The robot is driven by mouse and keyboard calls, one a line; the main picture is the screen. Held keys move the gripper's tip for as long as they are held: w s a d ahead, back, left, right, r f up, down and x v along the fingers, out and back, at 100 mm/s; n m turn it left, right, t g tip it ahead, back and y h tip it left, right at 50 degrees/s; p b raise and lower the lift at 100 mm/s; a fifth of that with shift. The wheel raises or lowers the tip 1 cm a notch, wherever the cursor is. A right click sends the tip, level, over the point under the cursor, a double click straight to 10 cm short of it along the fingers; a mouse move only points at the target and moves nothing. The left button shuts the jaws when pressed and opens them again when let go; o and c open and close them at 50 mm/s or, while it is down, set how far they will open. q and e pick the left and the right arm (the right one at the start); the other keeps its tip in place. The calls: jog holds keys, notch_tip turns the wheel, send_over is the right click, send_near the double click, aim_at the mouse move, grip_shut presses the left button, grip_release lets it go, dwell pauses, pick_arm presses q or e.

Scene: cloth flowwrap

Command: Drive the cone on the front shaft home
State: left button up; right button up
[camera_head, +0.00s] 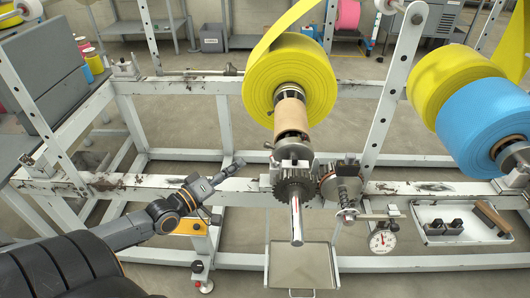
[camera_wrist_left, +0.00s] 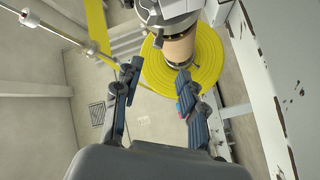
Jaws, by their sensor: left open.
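The front shaft (camera_head: 297,222) is a bright rod pointing toward me, with a dark toothed gear (camera_head: 294,187) on it. Behind the gear sits a grey metal collar or cone (camera_head: 292,150) near the tan core (camera_head: 291,114) of a yellow roll (camera_head: 262,82). Whether the cone touches the core cannot be told. My left gripper (camera_head: 229,190) is open and empty, to the left of the gear and apart from it. In the left wrist view its fingers (camera_wrist_left: 160,74) stand apart, with the yellow roll (camera_wrist_left: 158,75) and tan core (camera_wrist_left: 178,46) beyond them. My right gripper is not visible.
The white frame rail (camera_head: 130,184) runs under the shaft. A spring-loaded rod and a dial gauge (camera_head: 382,240) stand right of the shaft. A white tray (camera_head: 432,240) with dark blocks is further right. Blue (camera_head: 480,125) and yellow rolls hang at right. A grey plate (camera_head: 318,262) lies below the shaft.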

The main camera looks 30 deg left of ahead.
aim_at(267, 144)
pick_arm(q)
jog(key=shift+w+d+r+b, duration=0.1)
jog(key=shift+w+d+b, duration=0.3)
jog(key=shift+w, duration=1.85)
jog(key=shift+w+d+r+b, duration=0.1)
jog(key=shift+w+d+b, duration=0.3)
jog(key=shift+w, duration=1.9)
jog(key=shift+w+d+b, duration=0.35)
jog(key=shift+w+b, duration=0.05)
jog(key=shift+w, duration=1.85)
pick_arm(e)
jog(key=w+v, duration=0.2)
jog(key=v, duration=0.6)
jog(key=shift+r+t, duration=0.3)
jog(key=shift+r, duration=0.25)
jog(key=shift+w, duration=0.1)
pick_arm(q)
grip_shut()
